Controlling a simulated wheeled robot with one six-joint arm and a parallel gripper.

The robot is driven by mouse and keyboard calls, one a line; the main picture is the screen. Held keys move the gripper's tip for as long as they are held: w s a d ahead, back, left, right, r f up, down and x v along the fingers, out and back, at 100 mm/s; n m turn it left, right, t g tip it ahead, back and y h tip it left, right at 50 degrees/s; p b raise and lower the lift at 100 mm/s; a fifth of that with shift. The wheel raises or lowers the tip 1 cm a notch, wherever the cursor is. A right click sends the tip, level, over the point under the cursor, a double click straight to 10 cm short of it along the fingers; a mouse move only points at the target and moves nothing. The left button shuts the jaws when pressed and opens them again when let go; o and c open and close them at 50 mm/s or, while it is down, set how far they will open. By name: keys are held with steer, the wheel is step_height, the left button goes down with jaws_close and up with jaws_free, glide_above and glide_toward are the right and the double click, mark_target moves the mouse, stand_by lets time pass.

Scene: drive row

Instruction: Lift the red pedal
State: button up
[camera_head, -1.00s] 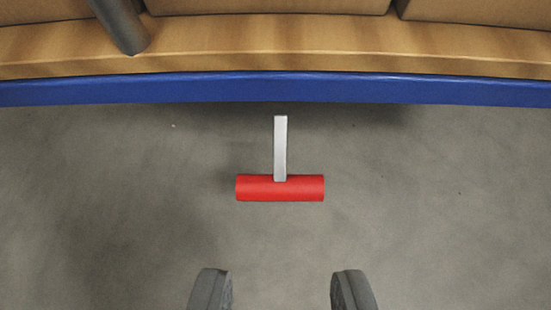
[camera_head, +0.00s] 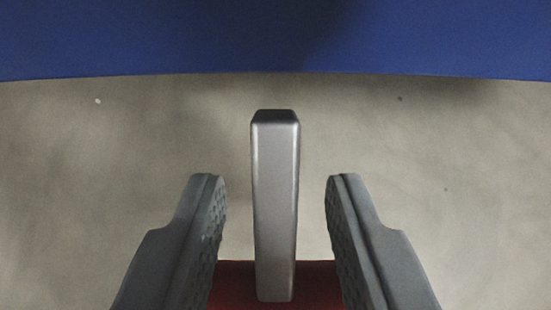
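The red pedal (camera_head: 234,284) shows at the bottom of the view, low between my fingers and partly cut off by the frame's edge. Its grey metal bar (camera_head: 275,200) runs from the red part up the picture towards the blue beam. My gripper (camera_head: 276,185) is open, with one finger to the left of the bar and one to the right. A gap shows between each finger and the bar. The ends of the red part are hidden behind the fingers, and I cannot tell whether they touch it.
A blue beam (camera_head: 275,38) crosses the whole top of the view, just beyond the bar's far end. Bare grey floor (camera_head: 90,170) lies on both sides of my gripper.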

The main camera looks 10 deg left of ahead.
steer(key=shift+w+a+f, duration=0.1)
steer(key=shift+w+f, duration=0.1)
jaws_close()
steer(key=shift+r, duration=0.15)
steer(key=shift+r+g, duration=0.1)
steer(key=shift+g, duration=0.4)
steer(key=shift+s+r+g+h, duration=0.1)
steer(key=shift+r+g+h, duration=0.15)
steer(key=shift+g, duration=0.5)
steer(key=shift+s+r+g+h, duration=0.1)
steer(key=shift+r+g+h, duration=0.15)
steer(key=shift+g, duration=0.5)
